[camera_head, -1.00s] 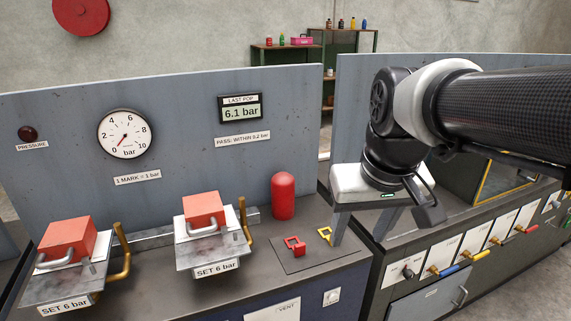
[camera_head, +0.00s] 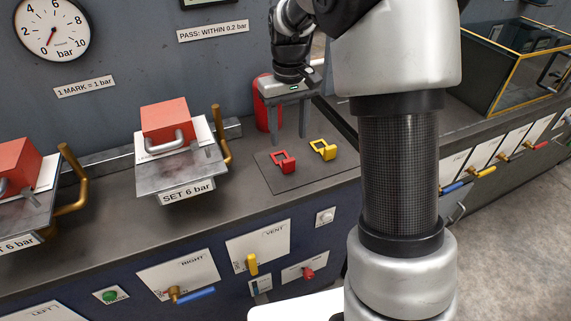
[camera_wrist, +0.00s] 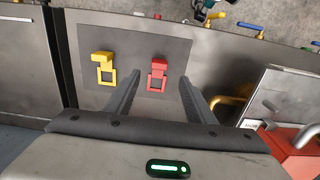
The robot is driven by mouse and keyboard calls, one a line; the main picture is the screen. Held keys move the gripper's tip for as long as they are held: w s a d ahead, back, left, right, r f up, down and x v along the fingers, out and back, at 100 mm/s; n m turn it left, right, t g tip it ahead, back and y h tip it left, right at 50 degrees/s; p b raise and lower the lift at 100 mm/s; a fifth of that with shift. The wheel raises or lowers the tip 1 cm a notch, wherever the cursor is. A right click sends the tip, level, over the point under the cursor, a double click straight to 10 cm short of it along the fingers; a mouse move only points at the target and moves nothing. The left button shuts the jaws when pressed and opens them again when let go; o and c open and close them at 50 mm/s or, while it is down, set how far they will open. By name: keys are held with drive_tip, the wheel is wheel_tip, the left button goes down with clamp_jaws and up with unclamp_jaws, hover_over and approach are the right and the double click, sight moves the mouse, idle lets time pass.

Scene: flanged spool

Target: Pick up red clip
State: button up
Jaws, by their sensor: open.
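The red clip (camera_head: 283,161) lies on a dark mat (camera_head: 285,184) on the bench, left of a yellow clip (camera_head: 323,149) in the head view. In the wrist view the red clip (camera_wrist: 157,75) shows between and beyond my two fingers, with the yellow clip (camera_wrist: 104,68) to its left, outside the fingers. My gripper (camera_head: 289,135) is open and empty, pointing down above the mat close to the red clip. It appears apart from the clip; the exact height is hard to tell.
A red cylinder (camera_head: 266,106) stands behind my gripper near the back panel. A metal plate with a red block (camera_head: 166,121) and a brass handle (camera_head: 222,135) stands left of the mat.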

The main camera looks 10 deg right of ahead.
sight(289, 161)
wheel_tip(289, 161, down, 6)
drive_tip(key=shift+r+b, duration=0.25)
drive_tip(key=shift+b, duration=0.1)
drive_tip(key=shift+s+f+b, duration=0.1)
drive_tip(key=shift+f+b, duration=0.45)
drive_tip(key=shift+f, duration=2.2)
drive_tip(key=shift+c, duration=0.3)
drive_tip(key=c, duration=1.1)
